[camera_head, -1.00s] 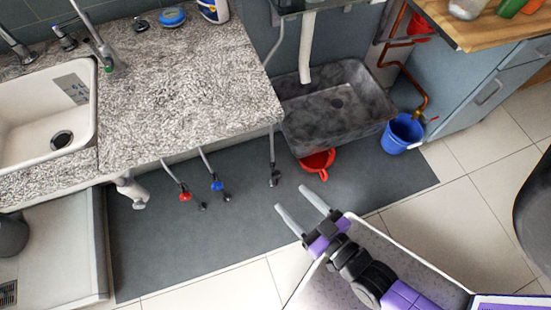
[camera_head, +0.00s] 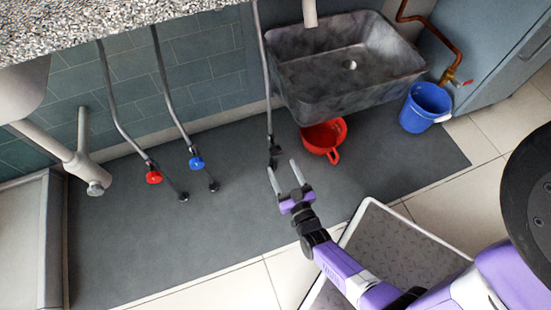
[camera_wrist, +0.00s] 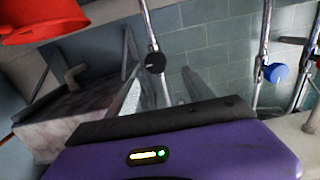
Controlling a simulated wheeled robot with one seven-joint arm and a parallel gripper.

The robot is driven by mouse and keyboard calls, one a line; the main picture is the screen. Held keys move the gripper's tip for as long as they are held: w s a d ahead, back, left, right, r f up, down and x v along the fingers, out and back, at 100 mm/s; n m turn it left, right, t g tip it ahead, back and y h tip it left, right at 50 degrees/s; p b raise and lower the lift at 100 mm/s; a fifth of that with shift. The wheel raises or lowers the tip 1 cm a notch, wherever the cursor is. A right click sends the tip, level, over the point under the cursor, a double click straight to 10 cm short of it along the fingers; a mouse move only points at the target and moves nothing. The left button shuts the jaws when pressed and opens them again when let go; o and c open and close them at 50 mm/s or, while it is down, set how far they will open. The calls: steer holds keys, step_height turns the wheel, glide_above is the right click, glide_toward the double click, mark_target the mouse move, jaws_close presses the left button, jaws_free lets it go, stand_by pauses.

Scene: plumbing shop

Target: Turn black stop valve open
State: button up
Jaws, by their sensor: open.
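The black stop valve (camera_head: 274,150) is at the lower end of a grey supply pipe, just left of the red bowl. In the wrist view the black valve (camera_wrist: 155,62) has a round dark handle and shows beyond the fingers, roughly between them. My gripper (camera_head: 282,167) is open and empty, with its two grey fingers pointing toward the valve. My gripper also shows in the wrist view (camera_wrist: 160,88). I cannot tell whether a finger touches the valve.
A blue-handled valve (camera_head: 196,163) and a red-handled valve (camera_head: 153,177) hang to the left. A stone basin (camera_head: 345,70), a red bowl (camera_head: 324,137) and a blue bucket (camera_head: 425,107) are to the right. The dark mat (camera_head: 220,235) is clear in front.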

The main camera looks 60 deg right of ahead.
mark_target(277, 153)
steer(key=x, duration=0.2)
steer(key=b+x, duration=0.1)
steer(key=x, duration=0.2)
steer(key=f+b+x, duration=0.1)
steer(key=x, duration=0.2)
steer(key=shift+d, duration=0.35)
steer(key=shift+c, duration=0.4)
jaws_close()
